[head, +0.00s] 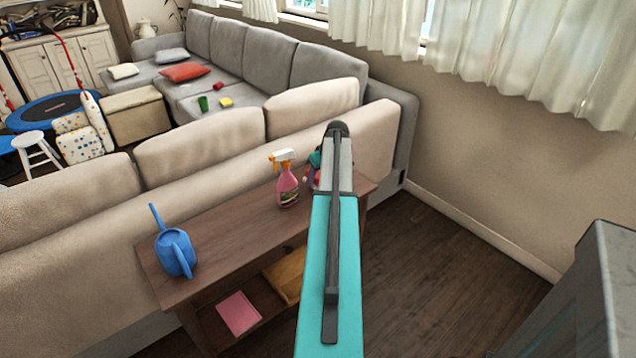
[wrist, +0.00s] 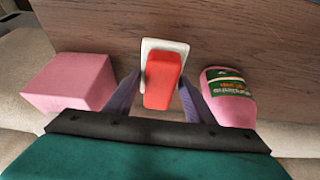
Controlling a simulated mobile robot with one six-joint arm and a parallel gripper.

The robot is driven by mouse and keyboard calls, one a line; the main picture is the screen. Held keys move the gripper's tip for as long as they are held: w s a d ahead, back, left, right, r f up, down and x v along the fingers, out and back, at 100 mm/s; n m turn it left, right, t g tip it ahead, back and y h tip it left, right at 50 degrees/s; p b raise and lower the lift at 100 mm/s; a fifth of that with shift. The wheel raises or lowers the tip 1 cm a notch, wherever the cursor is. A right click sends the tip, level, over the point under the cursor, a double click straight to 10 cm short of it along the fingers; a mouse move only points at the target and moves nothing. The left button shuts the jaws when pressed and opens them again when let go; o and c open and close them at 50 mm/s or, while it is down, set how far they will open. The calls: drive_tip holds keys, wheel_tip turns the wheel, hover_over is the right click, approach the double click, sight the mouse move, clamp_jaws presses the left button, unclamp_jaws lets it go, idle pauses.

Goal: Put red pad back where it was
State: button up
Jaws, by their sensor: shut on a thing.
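The red pad (wrist: 161,85) is between the two purple-grey fingers of my gripper (wrist: 160,78) in the wrist view. My gripper is shut on it. A white squarish piece (wrist: 150,48) shows behind the pad's far end; I cannot tell if it is part of the same thing. The pad is over the brown wooden table (wrist: 230,30); contact with the top cannot be told. In the head view my teal arm hides most of the gripper and the pad, at the table's far right end.
A pink block (wrist: 72,82) and a pink spray bottle (wrist: 228,95) flank the gripper closely. The bottle also stands on the table in the head view (head: 287,188). A blue watering can (head: 174,251) stands at the left end. The table's middle is clear. The sofa (head: 200,145) backs it.

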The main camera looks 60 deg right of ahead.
drive_tip(key=shift+f, duration=1.5)
drive_tip(key=shift+f, duration=0.2)
drive_tip(key=o, duration=1)
drive_tip(key=shift+r, duration=0.1)
drive_tip(key=v, duration=1.2)
drive_tip(key=shift+r, duration=0.15)
drive_tip(key=shift+w+r, duration=0.1)
